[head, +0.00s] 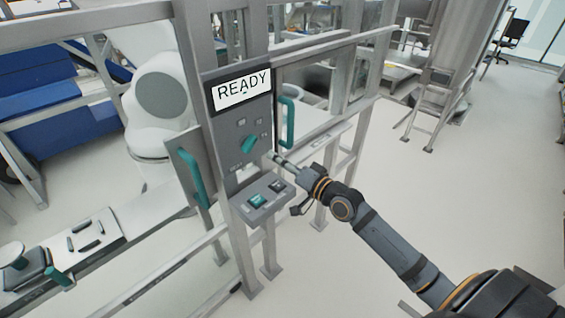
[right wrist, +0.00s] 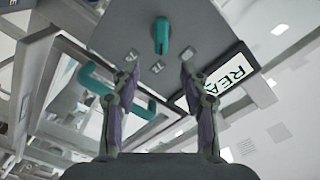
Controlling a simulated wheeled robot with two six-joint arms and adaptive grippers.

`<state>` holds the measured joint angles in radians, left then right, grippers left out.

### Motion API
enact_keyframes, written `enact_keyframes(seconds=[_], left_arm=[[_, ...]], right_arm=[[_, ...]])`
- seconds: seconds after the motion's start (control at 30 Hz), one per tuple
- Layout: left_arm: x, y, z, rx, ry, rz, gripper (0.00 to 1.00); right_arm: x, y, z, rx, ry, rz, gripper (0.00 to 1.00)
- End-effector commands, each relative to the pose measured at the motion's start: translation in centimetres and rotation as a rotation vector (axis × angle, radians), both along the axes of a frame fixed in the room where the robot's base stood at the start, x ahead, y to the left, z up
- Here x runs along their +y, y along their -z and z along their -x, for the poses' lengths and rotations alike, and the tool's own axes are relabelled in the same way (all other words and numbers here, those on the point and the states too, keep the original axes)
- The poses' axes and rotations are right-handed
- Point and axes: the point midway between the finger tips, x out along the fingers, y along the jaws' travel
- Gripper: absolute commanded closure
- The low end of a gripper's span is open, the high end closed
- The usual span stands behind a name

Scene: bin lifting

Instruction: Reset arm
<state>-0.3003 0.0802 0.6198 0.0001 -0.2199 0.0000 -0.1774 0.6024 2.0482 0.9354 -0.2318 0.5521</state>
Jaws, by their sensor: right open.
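My right arm reaches in from the lower right in the head view. My right gripper (head: 273,157) is at the right edge of a grey control panel, just below and right of a teal rotary knob (head: 248,144). The gripper is open and empty. In the right wrist view the fingers (right wrist: 158,75) stand apart, with the knob (right wrist: 161,36) beyond them and no contact visible. A screen (head: 241,90) above the knob reads READY. Below, a sloped box (head: 262,211) carries a teal button (head: 257,201) and a dark button (head: 276,186). My left gripper is not seen.
Teal door handles (head: 288,122) and (head: 191,178) flank the panel on its metal frame. A white robot arm (head: 160,95) stands behind the frame. A conveyor with a white tray (head: 88,243) of dark parts lies at lower left. Floor at right is clear.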

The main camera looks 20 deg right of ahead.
Motion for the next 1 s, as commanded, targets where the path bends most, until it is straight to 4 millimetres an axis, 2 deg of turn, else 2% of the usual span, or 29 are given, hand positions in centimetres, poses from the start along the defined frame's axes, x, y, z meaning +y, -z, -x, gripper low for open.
enact_keyframes(seconds=[0.2,0.63,0.7,0.77,0.87,0.9,0.97,1.0], left_arm=[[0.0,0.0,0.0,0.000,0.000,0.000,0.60],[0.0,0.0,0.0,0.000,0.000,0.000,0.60],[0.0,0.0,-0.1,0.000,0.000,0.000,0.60],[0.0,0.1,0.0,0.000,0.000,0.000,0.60],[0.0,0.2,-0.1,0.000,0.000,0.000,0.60],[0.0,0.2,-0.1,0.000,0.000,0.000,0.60],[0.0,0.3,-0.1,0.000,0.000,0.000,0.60],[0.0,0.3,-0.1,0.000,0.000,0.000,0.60]], right_arm=[[-0.2,-0.1,1.1,-0.002,-0.006,-0.001,0.55],[-0.3,0.0,1.1,-0.001,-0.004,-0.002,0.55],[-0.7,0.8,0.9,0.008,0.008,0.008,0.55],[-1.8,2.8,0.6,0.032,0.038,0.035,0.55],[-4.9,8.9,0.1,0.109,0.116,0.119,0.55],[-6.4,12.1,0.3,0.153,0.151,0.165,0.55],[-8.4,17.2,1.0,0.225,0.194,0.240,0.55],[-9.6,20.5,1.7,0.275,0.216,0.289,0.55]])
